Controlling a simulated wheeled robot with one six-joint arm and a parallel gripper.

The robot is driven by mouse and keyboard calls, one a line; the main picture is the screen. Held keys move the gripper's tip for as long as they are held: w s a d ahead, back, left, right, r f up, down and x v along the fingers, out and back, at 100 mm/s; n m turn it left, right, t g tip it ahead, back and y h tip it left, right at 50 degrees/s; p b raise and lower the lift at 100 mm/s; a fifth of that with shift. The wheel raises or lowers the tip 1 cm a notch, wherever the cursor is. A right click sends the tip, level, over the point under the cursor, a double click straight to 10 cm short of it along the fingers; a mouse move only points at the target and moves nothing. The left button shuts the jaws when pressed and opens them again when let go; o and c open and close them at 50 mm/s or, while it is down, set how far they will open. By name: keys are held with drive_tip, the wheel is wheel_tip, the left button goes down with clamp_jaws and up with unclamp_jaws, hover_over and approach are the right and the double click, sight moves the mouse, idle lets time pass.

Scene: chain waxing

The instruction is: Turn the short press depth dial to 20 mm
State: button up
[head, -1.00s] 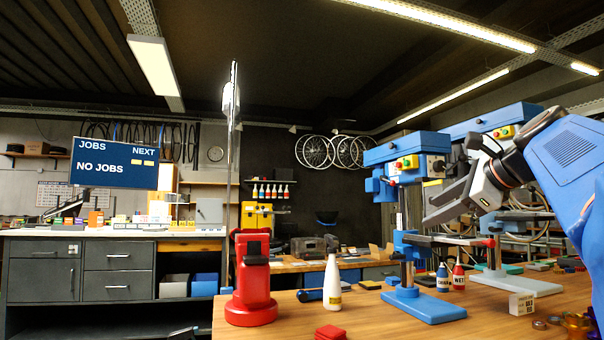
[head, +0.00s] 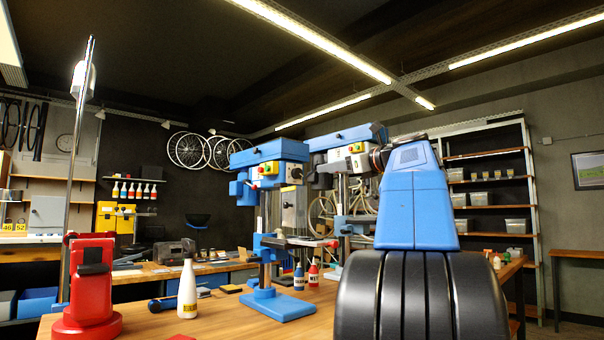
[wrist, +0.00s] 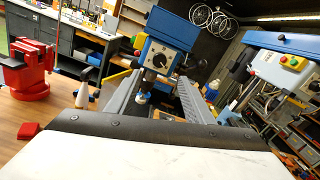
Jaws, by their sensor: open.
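The nearer, shorter blue press (head: 270,185) stands on the bench in the head view. It also shows ahead in the wrist view (wrist: 172,28). The dial's reading is too small to make out. In the wrist view my gripper (wrist: 158,84) is open, its two grey jaws spread below and either side of the dial, apparently with nothing between them. In the head view my arm hides part of the gripper.
A taller blue press (head: 345,150) stands behind, at right in the wrist view. A red stand (head: 88,285), a white bottle (head: 187,290) and blue and red bottles (head: 313,274) are on the wooden bench.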

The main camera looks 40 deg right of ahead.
sight(299, 172)
drive_tip(key=w, duration=1.4)
drive_tip(key=shift+a, duration=0.2)
drive_tip(key=c, duration=1.1)
